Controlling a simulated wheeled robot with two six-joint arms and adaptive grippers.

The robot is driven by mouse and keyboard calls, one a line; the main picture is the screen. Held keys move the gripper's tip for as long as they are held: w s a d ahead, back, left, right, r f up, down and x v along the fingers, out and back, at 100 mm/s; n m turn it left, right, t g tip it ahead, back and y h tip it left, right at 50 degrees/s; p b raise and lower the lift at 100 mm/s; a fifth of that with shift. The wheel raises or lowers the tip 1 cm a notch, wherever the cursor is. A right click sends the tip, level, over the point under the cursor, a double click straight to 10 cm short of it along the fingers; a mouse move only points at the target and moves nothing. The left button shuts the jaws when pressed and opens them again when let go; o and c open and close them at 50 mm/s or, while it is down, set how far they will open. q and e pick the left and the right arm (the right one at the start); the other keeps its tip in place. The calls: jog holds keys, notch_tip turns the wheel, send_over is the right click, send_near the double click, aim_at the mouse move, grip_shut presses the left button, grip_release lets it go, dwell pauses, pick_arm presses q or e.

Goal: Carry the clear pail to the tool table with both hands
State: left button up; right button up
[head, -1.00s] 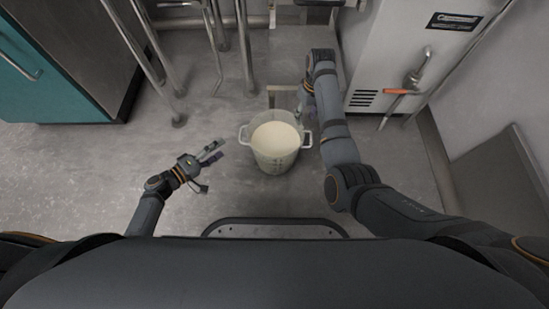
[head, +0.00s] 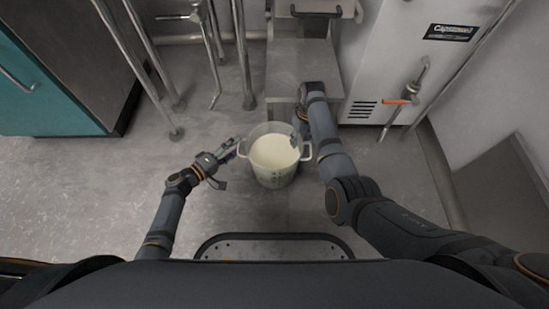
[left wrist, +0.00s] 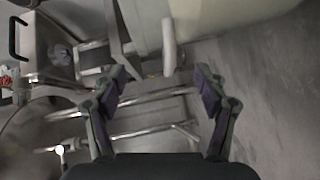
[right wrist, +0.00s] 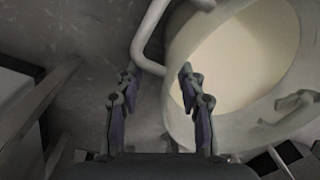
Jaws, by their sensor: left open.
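The clear pail (head: 274,176), full of a pale cream substance, stands upright in the middle of the head view, with a white handle on each side. My left gripper (head: 234,148) is open beside the pail's left handle (head: 243,148). In the left wrist view, that handle (left wrist: 168,48) lies ahead of and between the spread fingertips (left wrist: 162,75), apart from them. My right gripper (right wrist: 159,74) has its fingers apart, with the other handle (right wrist: 150,66) between them. I see no clear grip on it. In the head view, my right forearm partly hides that gripper.
Metal stool legs (head: 241,60) stand behind the pail to the left. A grey metal stand (head: 300,62) is directly behind it. The floor left of the pail is clear.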

pick_arm(q)
jog(key=shift+x, duration=1.3)
pick_arm(e)
jog(key=shift+a+f, duration=0.1)
jog(key=shift+f, duration=1.2)
pick_arm(q)
jog(key=shift+c, duration=0.4)
pick_arm(e)
jog(key=shift+c, duration=0.5)
pick_arm(q)
jog(key=c, duration=0.7)
pick_arm(e)
jog(key=c, duration=0.7)
pick_arm(q)
jog(key=shift+s, duration=0.1)
grip_shut()
pick_arm(e)
grip_shut()
